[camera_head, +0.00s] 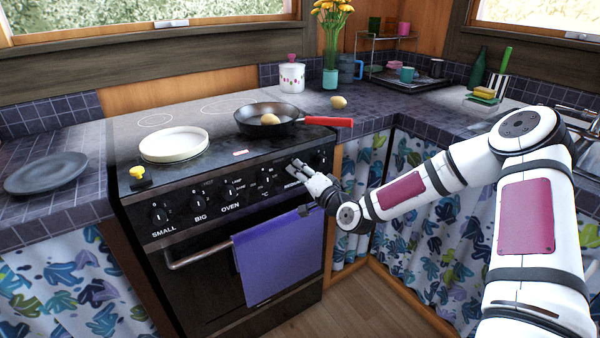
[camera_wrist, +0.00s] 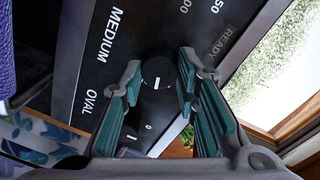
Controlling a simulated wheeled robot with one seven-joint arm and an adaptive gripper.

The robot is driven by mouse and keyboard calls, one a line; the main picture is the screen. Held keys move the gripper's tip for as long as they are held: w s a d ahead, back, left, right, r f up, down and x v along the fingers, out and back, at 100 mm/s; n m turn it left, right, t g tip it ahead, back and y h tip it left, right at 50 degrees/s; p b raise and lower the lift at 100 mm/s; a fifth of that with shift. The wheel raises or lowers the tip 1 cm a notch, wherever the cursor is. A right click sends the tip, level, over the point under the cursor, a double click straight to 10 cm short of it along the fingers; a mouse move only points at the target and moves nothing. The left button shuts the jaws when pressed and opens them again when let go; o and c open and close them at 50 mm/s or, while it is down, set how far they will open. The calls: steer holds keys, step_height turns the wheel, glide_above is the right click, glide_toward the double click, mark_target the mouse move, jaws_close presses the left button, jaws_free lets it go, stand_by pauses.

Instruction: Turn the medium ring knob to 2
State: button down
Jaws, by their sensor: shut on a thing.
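The stove's black front panel (camera_head: 180,222) carries a row of dark knobs with white markings. My gripper (camera_head: 298,173) is at the right part of this panel and hides the knob behind its fingers. In the wrist view a round dark knob (camera_wrist: 157,71) with a short white mark sits between the two fingers of my gripper (camera_wrist: 158,80), near the printed words MEDIUM and OVAL. The gripper is shut on this knob. I take it for the medium knob, though its label is slightly off to the side. The number its mark points at cannot be read.
A blue towel (camera_head: 265,262) hangs on the oven door handle (camera_head: 195,254) below the panel. A pan (camera_head: 268,112) with a red handle (camera_head: 330,121) stands on the hob above my gripper. A white dish (camera_head: 172,144) stands left of it. The floor (camera_head: 375,300) in front is clear.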

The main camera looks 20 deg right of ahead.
steer(key=m, duration=0.4)
steer(key=shift+d+m, duration=0.1)
steer(key=shift+m, duration=0.2)
stand_by(0.3)
steer(key=c, duration=1.2)
jaws_free()
steer(key=v, duration=1.2)
steer(key=shift+w+d+f, duration=0.1)
steer(key=shift+d, duration=0.05)
steer(key=shift+y, duration=0.3)
